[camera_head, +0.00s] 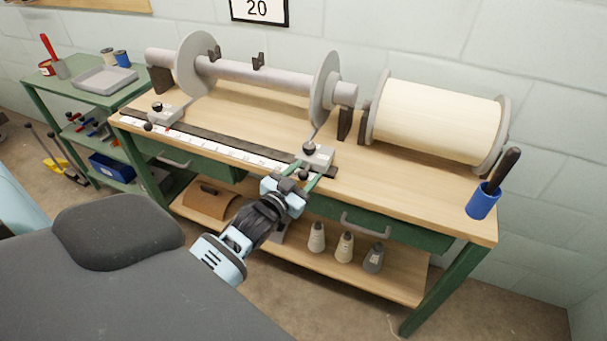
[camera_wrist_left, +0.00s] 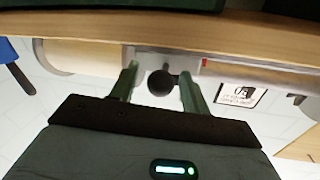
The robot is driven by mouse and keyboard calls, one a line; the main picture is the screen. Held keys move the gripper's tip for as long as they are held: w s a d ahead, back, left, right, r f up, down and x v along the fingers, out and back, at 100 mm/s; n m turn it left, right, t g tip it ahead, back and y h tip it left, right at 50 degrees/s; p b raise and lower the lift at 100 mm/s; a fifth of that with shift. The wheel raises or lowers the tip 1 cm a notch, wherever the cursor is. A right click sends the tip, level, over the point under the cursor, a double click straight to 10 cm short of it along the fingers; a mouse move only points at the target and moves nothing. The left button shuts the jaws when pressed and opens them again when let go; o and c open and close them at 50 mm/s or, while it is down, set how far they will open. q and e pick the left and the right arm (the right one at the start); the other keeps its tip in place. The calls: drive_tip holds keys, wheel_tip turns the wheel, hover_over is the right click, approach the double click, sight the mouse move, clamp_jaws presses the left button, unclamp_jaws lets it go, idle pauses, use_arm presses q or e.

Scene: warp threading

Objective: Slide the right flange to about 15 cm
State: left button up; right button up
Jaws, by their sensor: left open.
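The right flange (camera_head: 325,88) is a grey disc upright on the grey horizontal beam (camera_head: 265,75). A thin arm links it to a grey sliding block (camera_head: 320,157) at the bench's front, which has black knobs. My left gripper (camera_head: 306,174) is open at this block, with its green fingers on either side of the front black knob (camera_head: 303,174). In the left wrist view the round knob (camera_wrist_left: 160,83) sits between the two open fingers (camera_wrist_left: 158,90), with gaps beside it. A white scale (camera_head: 215,140) runs along the bench's front edge. My right gripper is out of view.
The left flange (camera_head: 195,64) and its block (camera_head: 165,112) stand at the left. A cream thread roll (camera_head: 435,118) lies at the right, near a blue cup (camera_head: 482,201) with a black-handled tool. A green drawer with a handle (camera_head: 365,224) is below the bench top.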

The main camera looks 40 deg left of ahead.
use_arm(q)
clamp_jaws()
drive_tip(key=s+a, duration=0.1)
drive_tip(key=a, duration=0.3)
drive_tip(key=s+a, duration=0.1)
drive_tip(key=a, duration=0.4)
drive_tip(key=s+a, duration=0.1)
drive_tip(key=a, duration=0.3)
drive_tip(key=shift+s+a, duration=0.2)
drive_tip(key=shift+a, duration=0.2)
unclamp_jaws()
drive_tip(key=shift+d, duration=0.1)
drive_tip(key=s, duration=0.7)
drive_tip(key=shift+s+d, duration=0.15)
drive_tip(key=shift+s, duration=0.25)
